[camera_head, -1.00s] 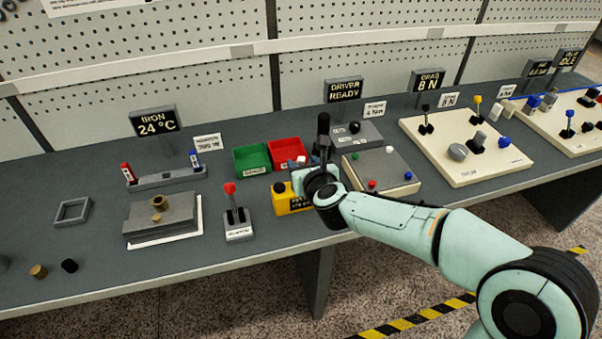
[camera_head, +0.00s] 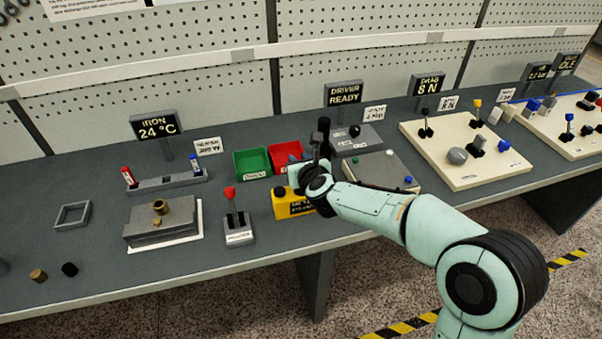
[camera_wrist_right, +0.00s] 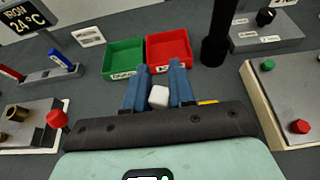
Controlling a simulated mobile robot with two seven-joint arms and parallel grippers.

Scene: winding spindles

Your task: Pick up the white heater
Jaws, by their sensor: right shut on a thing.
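The white heater (camera_wrist_right: 159,97) shows as a small white block between the two blue fingers of my right gripper (camera_wrist_right: 160,70) in the right wrist view. The fingers are shut on it. In the head view my right gripper (camera_head: 297,171) is over the bench by the yellow meter (camera_head: 294,204), in front of the red bin (camera_head: 286,152). The wrist hides most of the fingers there, and the heater cannot be made out clearly. My left gripper is not in view.
A green bin (camera_head: 252,162) stands left of the red one. A red-knobbed lever (camera_head: 237,220) and a grey block with a brass ring (camera_head: 160,224) are to the left. A cream board (camera_head: 385,176) lies right, partly behind my forearm. The left bench front has free room.

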